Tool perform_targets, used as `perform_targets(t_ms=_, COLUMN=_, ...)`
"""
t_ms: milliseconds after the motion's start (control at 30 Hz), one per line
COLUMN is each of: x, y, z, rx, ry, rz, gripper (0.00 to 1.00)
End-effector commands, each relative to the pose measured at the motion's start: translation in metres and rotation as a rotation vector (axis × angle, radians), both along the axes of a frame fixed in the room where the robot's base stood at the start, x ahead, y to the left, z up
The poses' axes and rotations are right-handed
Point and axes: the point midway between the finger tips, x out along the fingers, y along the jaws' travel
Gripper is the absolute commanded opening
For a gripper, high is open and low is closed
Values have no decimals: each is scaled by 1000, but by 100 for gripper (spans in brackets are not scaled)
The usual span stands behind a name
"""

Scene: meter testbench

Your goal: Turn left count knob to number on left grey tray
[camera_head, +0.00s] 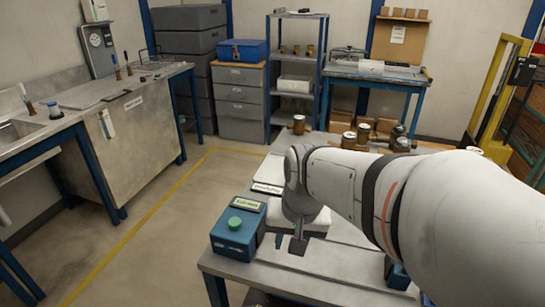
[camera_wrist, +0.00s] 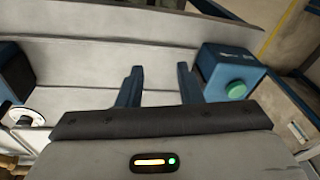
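A blue box (camera_head: 233,243) with a round green knob (camera_head: 235,223) and a small lit display (camera_head: 246,203) stands at the left front of the grey bench. The display text is too small to read. In the wrist view the box (camera_wrist: 212,80) and its green knob (camera_wrist: 236,89) are right of my gripper. My gripper (camera_wrist: 158,84) is open and empty, its two dark blue fingers apart over the bench. It is right of the box in the head view (camera_head: 297,243), not touching the knob. I cannot make out a number on a grey tray.
A second blue box (camera_head: 397,274) is mostly hidden by my arm; a blue box (camera_wrist: 12,72) also shows at the wrist view's left edge. Brown meters with white tops (camera_head: 349,140) stand at the bench's far end. The grey bench (camera_head: 340,262) is clear under my gripper.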

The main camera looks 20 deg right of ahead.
Motion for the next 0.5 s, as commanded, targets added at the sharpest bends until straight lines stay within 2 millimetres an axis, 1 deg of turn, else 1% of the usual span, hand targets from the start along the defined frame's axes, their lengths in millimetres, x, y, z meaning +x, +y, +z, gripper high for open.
perform_targets(t_ms=33, x=20, y=-11, z=8, rx=42, ry=25, rz=-139, gripper=33)
perform_targets(t_ms=133, x=58, y=-34, z=13, rx=140, ry=70, rz=-442, gripper=33)
perform_targets(t_ms=200, x=85, y=-53, z=14, rx=207, ry=102, rz=-654, gripper=33)
perform_targets(t_ms=267, x=107, y=-71, z=13, rx=263, ry=131, rz=-832, gripper=33)
perform_targets(t_ms=300, x=120, y=-84, z=11, rx=301, ry=152, rz=-950, gripper=33)
perform_targets(t_ms=367, x=139, y=-104, z=6, rx=354, ry=183, rz=-1118, gripper=33)
perform_targets(t_ms=400, x=150, y=-117, z=3, rx=387, ry=202, rz=-1223, gripper=33)
perform_targets(t_ms=500, x=172, y=-147, z=-7, rx=461, ry=247, rz=-1447, gripper=33)
